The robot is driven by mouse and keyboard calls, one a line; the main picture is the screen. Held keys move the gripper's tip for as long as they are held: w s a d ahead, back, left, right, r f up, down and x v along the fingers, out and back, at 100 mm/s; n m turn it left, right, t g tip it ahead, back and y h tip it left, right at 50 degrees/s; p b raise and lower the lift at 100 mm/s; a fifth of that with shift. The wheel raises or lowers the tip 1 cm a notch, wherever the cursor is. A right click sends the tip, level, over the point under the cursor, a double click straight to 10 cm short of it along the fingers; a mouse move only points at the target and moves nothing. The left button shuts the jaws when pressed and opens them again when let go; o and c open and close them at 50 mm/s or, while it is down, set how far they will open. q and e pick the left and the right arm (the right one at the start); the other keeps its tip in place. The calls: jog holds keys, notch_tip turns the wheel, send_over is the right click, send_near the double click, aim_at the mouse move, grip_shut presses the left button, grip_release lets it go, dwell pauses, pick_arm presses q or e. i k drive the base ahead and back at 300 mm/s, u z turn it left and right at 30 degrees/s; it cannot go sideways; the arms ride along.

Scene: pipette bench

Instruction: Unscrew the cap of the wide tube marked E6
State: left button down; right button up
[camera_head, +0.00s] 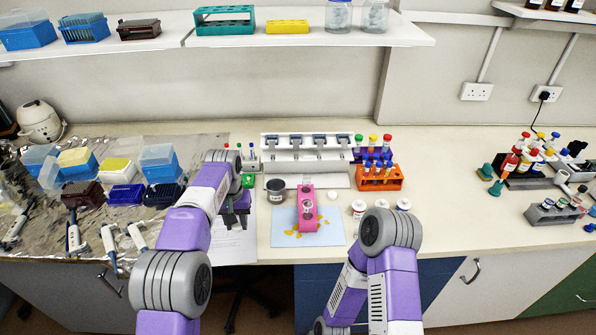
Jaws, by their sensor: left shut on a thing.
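A pink holder (307,222) stands on a pale blue mat (283,238) at the middle of the bench. A wide, clear tube (307,206) sits in it, and no coloured cap can be made out on top. The marking E6 cannot be read at this size. My left gripper (236,218) is left of the holder, apart from it, over a white paper sheet. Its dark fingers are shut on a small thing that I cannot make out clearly. A green item (248,181) shows just behind it. My right arm bends down at the front, with its gripper out of view.
A dark grey pot (275,189) stands left of the holder. Small white jars (358,209) are to its right. An orange rack (379,178) and a white pipette stand (306,180) are behind. Tip boxes and pipettes crowd the left.

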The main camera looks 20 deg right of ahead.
aim_at(307, 202)
jog(key=z, duration=0.75)
jog(key=i, duration=0.85)
jog(key=z, duration=1)
